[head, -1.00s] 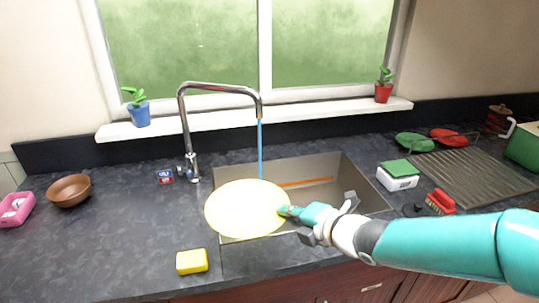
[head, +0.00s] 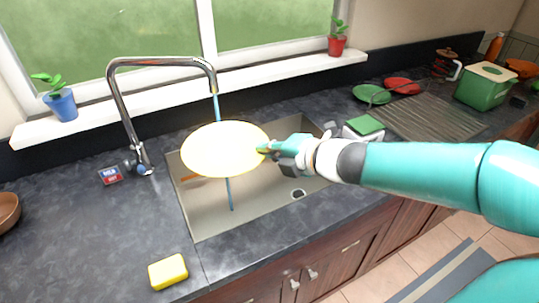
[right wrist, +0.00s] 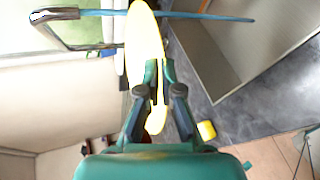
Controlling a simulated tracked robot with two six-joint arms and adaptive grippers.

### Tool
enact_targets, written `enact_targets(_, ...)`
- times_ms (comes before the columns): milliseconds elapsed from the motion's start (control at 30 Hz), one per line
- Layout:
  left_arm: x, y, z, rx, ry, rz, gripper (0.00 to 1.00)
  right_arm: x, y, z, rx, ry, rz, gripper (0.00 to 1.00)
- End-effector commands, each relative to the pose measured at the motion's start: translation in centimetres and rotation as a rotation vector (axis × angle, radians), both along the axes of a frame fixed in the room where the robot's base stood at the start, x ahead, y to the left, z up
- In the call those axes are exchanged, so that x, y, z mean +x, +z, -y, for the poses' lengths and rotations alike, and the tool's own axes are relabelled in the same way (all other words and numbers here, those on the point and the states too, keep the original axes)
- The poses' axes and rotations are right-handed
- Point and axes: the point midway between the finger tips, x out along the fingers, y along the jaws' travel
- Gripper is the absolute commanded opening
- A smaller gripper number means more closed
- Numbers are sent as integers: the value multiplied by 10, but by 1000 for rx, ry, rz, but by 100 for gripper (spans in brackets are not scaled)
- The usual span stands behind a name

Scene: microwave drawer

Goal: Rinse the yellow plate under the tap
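The yellow plate (head: 224,150) is held roughly level above the sink (head: 255,195). My right gripper (head: 270,149) is shut on its right edge; the right wrist view shows the plate (right wrist: 146,55) edge-on between the fingers (right wrist: 159,85). The tap (head: 160,62) is running. Its thin blue water stream (head: 216,106) comes down to the plate's far edge and shows again below the plate (head: 229,195). I cannot tell whether it meets the plate or passes behind it. The left gripper is not in view.
A yellow sponge (head: 168,272) lies on the counter's front left. A white box with a green top (head: 364,127) stands right of the sink, by a ribbed drainer (head: 430,115). Green (head: 372,93) and red (head: 403,86) plates sit behind it. Left counter is mostly clear.

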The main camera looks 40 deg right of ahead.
Motion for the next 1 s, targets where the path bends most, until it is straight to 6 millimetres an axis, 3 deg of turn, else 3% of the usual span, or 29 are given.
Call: enact_targets(1000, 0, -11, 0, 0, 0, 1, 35, 94, -19, 32, -1, 1, 1, 0)
